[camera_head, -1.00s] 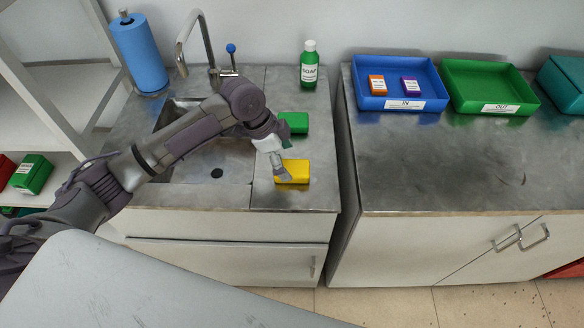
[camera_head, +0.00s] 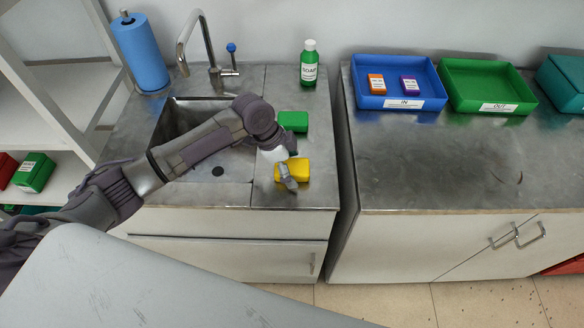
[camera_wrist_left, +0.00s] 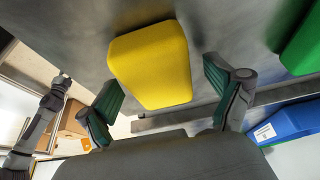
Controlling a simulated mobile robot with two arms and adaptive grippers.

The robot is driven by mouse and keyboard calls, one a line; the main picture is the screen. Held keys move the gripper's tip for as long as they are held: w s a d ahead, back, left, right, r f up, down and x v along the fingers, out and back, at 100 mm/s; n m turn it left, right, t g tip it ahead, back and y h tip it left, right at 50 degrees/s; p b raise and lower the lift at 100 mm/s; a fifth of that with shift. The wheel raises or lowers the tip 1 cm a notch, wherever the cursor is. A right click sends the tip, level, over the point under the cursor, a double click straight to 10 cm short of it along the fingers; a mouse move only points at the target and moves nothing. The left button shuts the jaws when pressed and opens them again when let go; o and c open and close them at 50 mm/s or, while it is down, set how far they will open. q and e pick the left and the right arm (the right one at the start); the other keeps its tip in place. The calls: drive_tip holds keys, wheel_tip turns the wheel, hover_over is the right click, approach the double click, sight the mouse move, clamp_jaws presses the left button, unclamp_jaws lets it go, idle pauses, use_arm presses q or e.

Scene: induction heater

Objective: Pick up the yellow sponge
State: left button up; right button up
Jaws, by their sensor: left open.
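The yellow sponge (camera_head: 299,169) lies on the metal counter to the right of the sink. My left gripper (camera_head: 288,178) is over it, with a finger at its near left side in the head view. In the left wrist view the sponge (camera_wrist_left: 152,65) shows between the two open, green-padded fingers of the left gripper (camera_wrist_left: 167,95), with gaps on both sides. I cannot tell whether a finger touches it.
A green sponge (camera_head: 293,121) lies just behind the yellow one. A soap bottle (camera_head: 309,65) stands at the back. The sink (camera_head: 192,116) and faucet (camera_head: 201,45) are to the left.

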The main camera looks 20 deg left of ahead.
sight(298, 166)
use_arm(q)
drive_tip(key=c, duration=1)
drive_tip(key=shift+c, duration=0.2)
drive_tip(key=shift+r+b, duration=0.2)
drive_tip(key=shift+b, duration=0.1)
wheel_tip(298, 166, up, 4)
drive_tip(key=shift+f+b, duration=0.1)
drive_tip(key=shift+b, duration=0.4)
drive_tip(key=s+d+r+b, duration=0.1)
drive_tip(key=s+d+r, duration=0.5)
drive_tip(key=s, duration=0.4)
drive_tip(key=shift+r, duration=0.65)
